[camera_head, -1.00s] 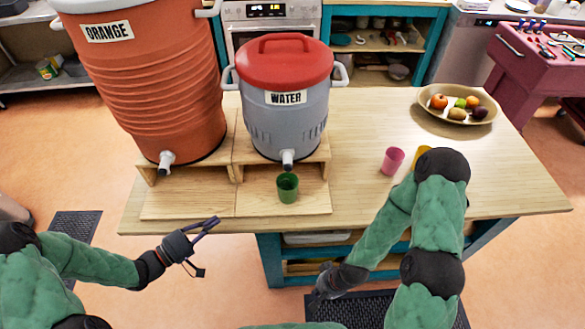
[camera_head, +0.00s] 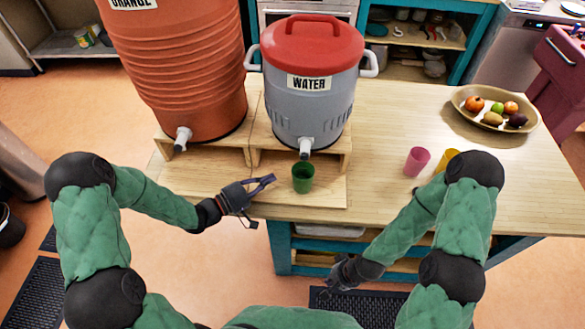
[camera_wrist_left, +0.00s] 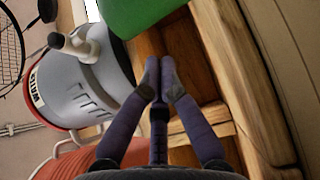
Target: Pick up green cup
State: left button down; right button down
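The green cup (camera_head: 303,178) stands upright on the wooden board under the tap of the water dispenser. Part of it shows large at the top edge of the left wrist view (camera_wrist_left: 140,14). My left gripper (camera_head: 268,181) is just left of the cup, apart from it, with its fingers pointing towards it. In the left wrist view its two fingertips (camera_wrist_left: 162,74) are almost together with nothing between them. My right gripper (camera_head: 335,283) hangs low in front of the counter, empty as far as I see; its fingers are too dark and small to read.
The grey water dispenser (camera_head: 310,100) with a red lid stands behind the cup, its tap (camera_head: 305,151) just above. The orange dispenser (camera_head: 185,75) is to its left. A pink cup (camera_head: 416,161), a partly hidden yellow cup (camera_head: 448,158) and a fruit bowl (camera_head: 466,112) are right.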

aim_at(301, 186)
pick_arm(q)
jog(key=b+x, duration=0.1)
jog(key=x, duration=0.7)
jog(key=shift+w+d, duration=0.2)
jog(key=shift+d, duration=0.15)
jog(key=s+p, duration=0.3)
jog(key=s, duration=0.5)
jog(key=shift+s, duration=0.5)
